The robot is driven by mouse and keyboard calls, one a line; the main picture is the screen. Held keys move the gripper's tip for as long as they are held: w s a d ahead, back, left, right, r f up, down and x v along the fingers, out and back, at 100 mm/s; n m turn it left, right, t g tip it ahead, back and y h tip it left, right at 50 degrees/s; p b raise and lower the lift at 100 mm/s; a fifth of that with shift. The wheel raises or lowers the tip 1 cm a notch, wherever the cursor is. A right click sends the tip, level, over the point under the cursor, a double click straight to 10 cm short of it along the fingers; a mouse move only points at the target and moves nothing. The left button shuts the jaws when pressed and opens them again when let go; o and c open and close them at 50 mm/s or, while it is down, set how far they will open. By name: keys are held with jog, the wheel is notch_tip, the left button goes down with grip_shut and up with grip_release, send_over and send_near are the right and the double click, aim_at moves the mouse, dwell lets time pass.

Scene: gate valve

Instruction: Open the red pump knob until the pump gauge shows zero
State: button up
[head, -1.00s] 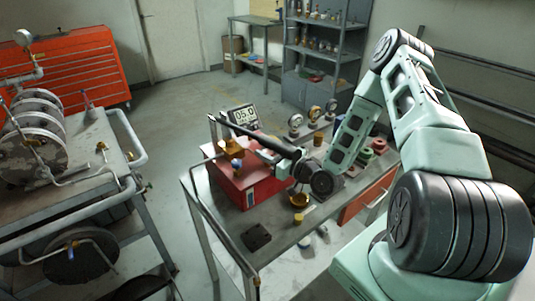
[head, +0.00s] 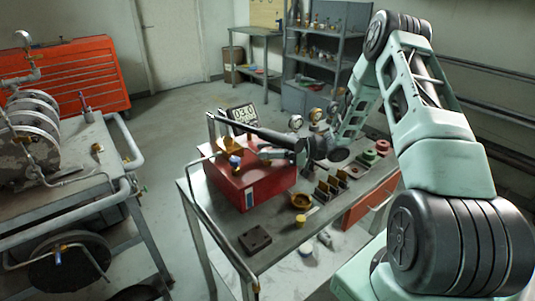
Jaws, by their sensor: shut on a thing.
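The pump is a red box (head: 240,190) on the workbench, with brass fittings and a blue knob (head: 235,161) on its front side. The digital pump gauge (head: 243,113) stands behind it and appears to read 03.0. My gripper (head: 266,153) reaches in from the right, low over the top of the red box, with its jaws shut. The red pump knob cannot be made out; the jaws and wrist cover that spot. A long dark bar (head: 245,129) runs above the box towards my wrist.
Small round gauges (head: 296,122) stand behind my wrist. A railed cart (head: 75,150) stands left, with open floor between.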

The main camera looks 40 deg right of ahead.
jog(key=shift+n+g+y, duration=0.5)
jog(key=shift+n+g, duration=0.1)
jog(key=shift+g, duration=0.2)
jog(key=o, duration=1)
jog(key=shift+c, duration=0.2)
jog(key=shift+d, duration=0.1)
jog(key=b+v, duration=0.3)
jog(key=v, duration=1.4)
jog(key=shift+s+b, duration=0.2)
jog(key=shift+b, duration=0.15)
jog(key=shift+d, duration=0.1)
